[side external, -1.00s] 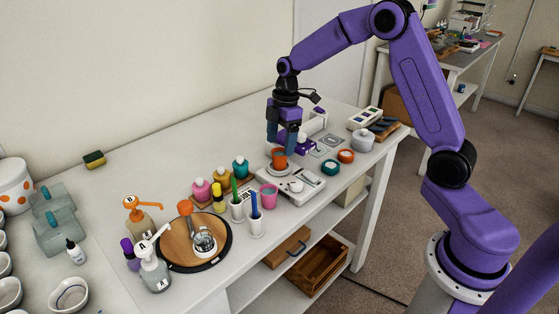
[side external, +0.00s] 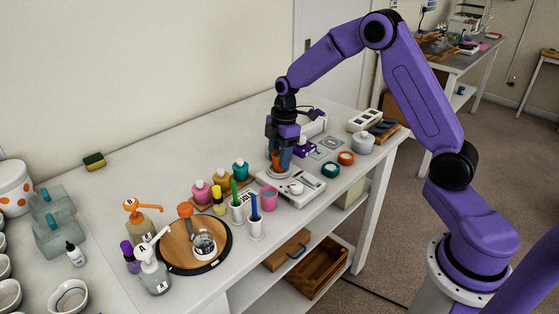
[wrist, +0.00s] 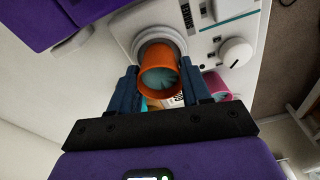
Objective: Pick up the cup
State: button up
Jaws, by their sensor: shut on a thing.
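An orange cup (side external: 276,158) sits at the scale-like white device (side external: 300,188), at its round plate; I cannot tell whether it is lifted off it. In the wrist view the orange cup (wrist: 159,72) is seen into its mouth, with teal inside, in front of the round plate (wrist: 160,33). My gripper (side external: 279,155) reaches down from above with its blue fingers on either side of the cup. In the wrist view my gripper (wrist: 160,85) is shut on the cup. Parts of the cup are hidden by a finger in the side view.
A pink cup (side external: 268,198) and white holders with a green pen (side external: 235,198) and a blue pen (side external: 255,215) stand close in front. Pink, yellow and teal bottles (side external: 240,171) stand to the left.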

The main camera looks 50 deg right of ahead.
jog(key=shift+r, duration=0.45)
notch_tip(320, 180, up, 2)
jog(key=shift+r, duration=0.1)
jog(key=s+r, duration=1)
jog(key=s, duration=0.4)
jog(key=w+f+m, duration=0.1)
jog(key=w+f, duration=0.2)
jog(key=w, duration=0.5)
jog(key=w+a+f+m, duration=0.15)
jog(key=w+f, duration=0.25)
jog(key=w, duration=0.4)
jog(key=w+f+m, duration=0.2)
jog(key=w+f, duration=0.1)
jog(key=w, duration=0.5)
jog(key=shift+t, duration=0.3)
jog(key=shift+d+f, duration=0.2)
jog(key=shift+f, duration=2.65)
jog(key=shift+f, duration=0.5)
